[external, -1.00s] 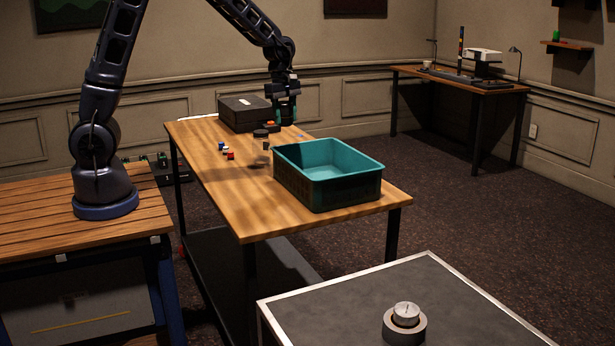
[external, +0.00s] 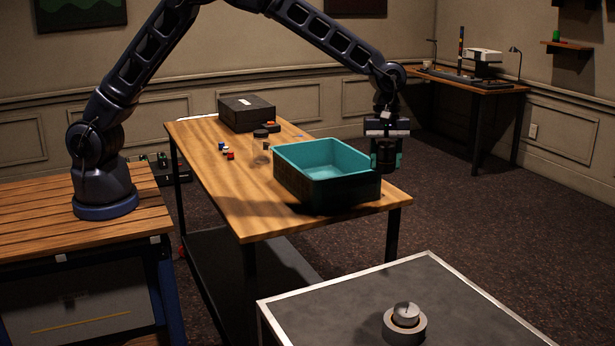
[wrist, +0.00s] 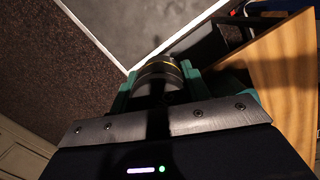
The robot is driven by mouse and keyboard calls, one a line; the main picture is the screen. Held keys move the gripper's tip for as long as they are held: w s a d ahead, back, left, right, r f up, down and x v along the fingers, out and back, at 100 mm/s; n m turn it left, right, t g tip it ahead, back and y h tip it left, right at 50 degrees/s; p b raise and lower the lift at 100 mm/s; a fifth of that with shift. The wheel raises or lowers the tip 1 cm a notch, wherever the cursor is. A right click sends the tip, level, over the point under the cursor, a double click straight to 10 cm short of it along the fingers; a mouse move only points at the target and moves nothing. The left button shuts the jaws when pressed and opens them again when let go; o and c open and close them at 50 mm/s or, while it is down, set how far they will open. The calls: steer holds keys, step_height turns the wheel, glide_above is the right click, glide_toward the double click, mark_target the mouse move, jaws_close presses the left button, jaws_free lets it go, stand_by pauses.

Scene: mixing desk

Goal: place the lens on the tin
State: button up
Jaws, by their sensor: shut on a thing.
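My gripper (external: 386,158) is shut on the lens (external: 386,163), a dark cylinder, and holds it in the air at the right end of the wooden table, just beyond the teal crate. In the wrist view the lens (wrist: 158,72) sits between the two green fingers and shows a thin yellow ring. A small silver round tin (external: 406,310) is on the grey-topped table at the front right, upright on or in a wider grey ring (external: 405,331); I cannot tell which. The tin is well below and nearer the camera than my gripper.
The teal crate (external: 325,186) stands on the wooden table (external: 225,195) close to my gripper. A clear jar with a dark lid (external: 261,148), small coloured blocks (external: 226,150) and a dark box (external: 250,113) are farther back. The grey tabletop (external: 430,290) is clear around the ring.

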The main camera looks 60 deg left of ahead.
steer(key=s+d+f+m, duration=0.2)
steer(key=s+d, duration=0.1)
steer(key=d, duration=0.9)
steer(key=m, duration=0.2)
glide_above(407, 311)
step_height(407, 311, down, 2)
steer(key=shift+g, duration=0.3)
steer(key=f, duration=1.9)
steer(key=shift+w+a+f, duration=0.15)
steer(key=shift+a+f, duration=0.05)
steer(key=shift+f, duration=0.1)
steer(key=shift+f, duration=0.1)
steer(key=o, duration=1.2)
